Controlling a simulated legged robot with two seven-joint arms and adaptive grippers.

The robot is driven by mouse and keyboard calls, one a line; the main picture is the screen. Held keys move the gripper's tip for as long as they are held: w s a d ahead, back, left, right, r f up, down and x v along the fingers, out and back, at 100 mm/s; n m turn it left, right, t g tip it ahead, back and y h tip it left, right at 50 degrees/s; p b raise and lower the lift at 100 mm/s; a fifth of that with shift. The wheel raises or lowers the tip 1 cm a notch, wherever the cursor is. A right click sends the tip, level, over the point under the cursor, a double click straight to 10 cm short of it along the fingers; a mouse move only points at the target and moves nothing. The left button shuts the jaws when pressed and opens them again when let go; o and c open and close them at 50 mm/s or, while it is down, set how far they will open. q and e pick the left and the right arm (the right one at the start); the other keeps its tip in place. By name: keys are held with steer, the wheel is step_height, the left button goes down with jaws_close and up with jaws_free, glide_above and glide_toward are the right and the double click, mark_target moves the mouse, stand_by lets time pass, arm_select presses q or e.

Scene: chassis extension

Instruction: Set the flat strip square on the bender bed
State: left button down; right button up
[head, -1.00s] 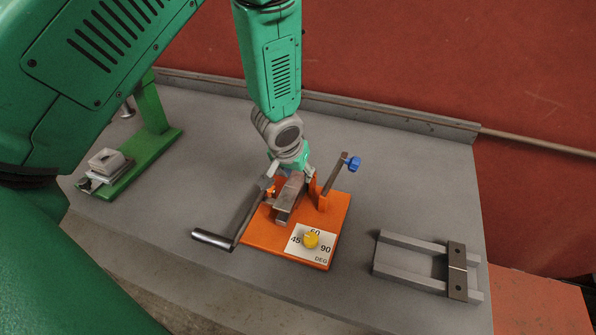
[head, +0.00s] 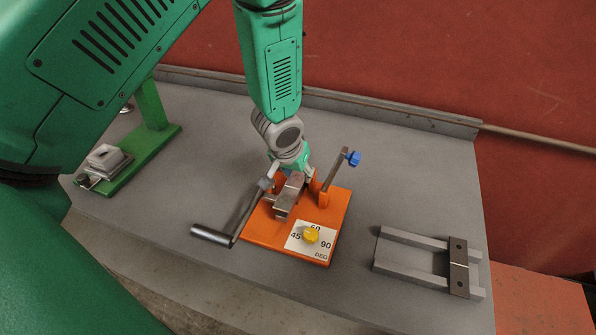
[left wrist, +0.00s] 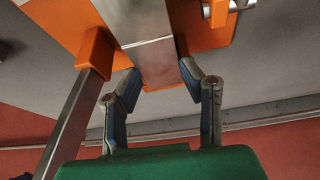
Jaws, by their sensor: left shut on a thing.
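The orange bender (head: 258,228) stands on the bench, with a grey steel bed (head: 283,210) in its middle. My left gripper (head: 292,172) is over the back of the bender, shut on the flat strip (left wrist: 156,52). In the left wrist view, the fingers of the left gripper (left wrist: 160,72) are at the two long edges of the strip. The strip runs from the fingers over the bed, roughly in line with it. A seam crosses the metal there; I cannot tell whether the strip is exactly square or fully down. My right gripper is not in view.
A crank handle (head: 212,236) sticks out left of the bender. A blue-knobbed lever (head: 353,158) rises at its right. A grey two-rail fixture (head: 412,262) lies right, a green stand (head: 150,150) left.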

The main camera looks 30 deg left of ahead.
arm_select(q)
steer(key=shift+f+b, duration=0.35)
steer(key=shift+f, duration=0.35)
steer(key=c, duration=1)
jaws_free()
steer(key=shift+o, duration=0.2)
steer(key=v, duration=1.2)
